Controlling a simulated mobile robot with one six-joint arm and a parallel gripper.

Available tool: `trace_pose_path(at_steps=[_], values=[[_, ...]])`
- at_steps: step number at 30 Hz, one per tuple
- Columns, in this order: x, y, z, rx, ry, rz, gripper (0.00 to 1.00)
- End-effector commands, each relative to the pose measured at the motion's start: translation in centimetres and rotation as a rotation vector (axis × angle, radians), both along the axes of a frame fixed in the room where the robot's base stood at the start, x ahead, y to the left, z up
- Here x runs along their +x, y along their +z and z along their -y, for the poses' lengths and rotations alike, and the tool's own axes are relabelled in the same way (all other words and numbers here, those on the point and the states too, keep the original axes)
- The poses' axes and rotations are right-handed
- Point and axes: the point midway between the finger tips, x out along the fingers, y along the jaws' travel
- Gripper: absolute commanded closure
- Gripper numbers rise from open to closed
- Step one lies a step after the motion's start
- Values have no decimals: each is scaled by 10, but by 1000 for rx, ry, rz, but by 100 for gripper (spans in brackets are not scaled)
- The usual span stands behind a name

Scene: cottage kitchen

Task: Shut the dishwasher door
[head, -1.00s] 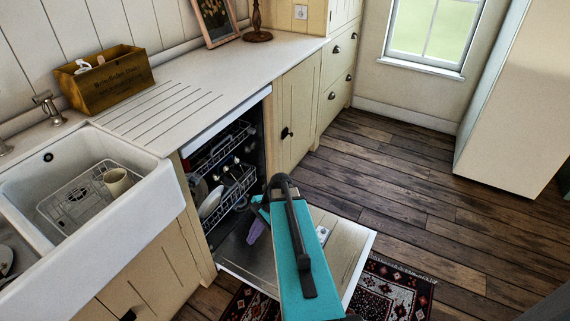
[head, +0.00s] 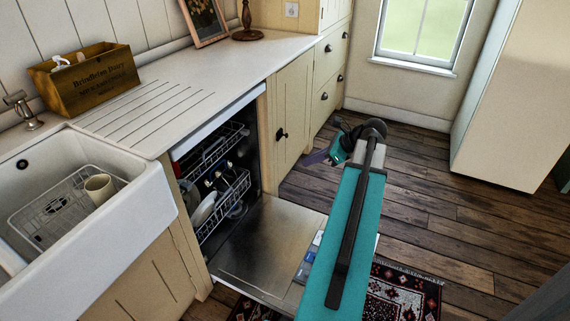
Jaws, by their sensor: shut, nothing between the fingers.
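The dishwasher (head: 262,130) stands under the counter, right of the sink. Its door (head: 262,240) is folded down, lying open and about flat above the floor. Two wire racks with dishes (head: 207,190) show inside the opening. My gripper (head: 314,158) is shut and empty. It is past the door's right side, in front of the cupboard and above the wood floor. My teal arm crosses the picture and hides the right part of the door.
A white sink (head: 110,225) holds a wire rack and a cream mug (head: 99,187). A wooden box (head: 88,80) stands on the counter. A patterned rug (head: 405,290) lies by the door. The wood floor to the right is clear up to a pale tall cabinet (head: 510,100).

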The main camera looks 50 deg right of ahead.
Motion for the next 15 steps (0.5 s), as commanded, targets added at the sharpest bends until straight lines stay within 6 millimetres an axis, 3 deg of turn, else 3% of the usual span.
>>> trace_pose_path(at_steps=[6, 15], values=[[-15, 15, 16, 25, -62, 19, 100], [-20, 16, 21, 26, -74, 20, 100]])
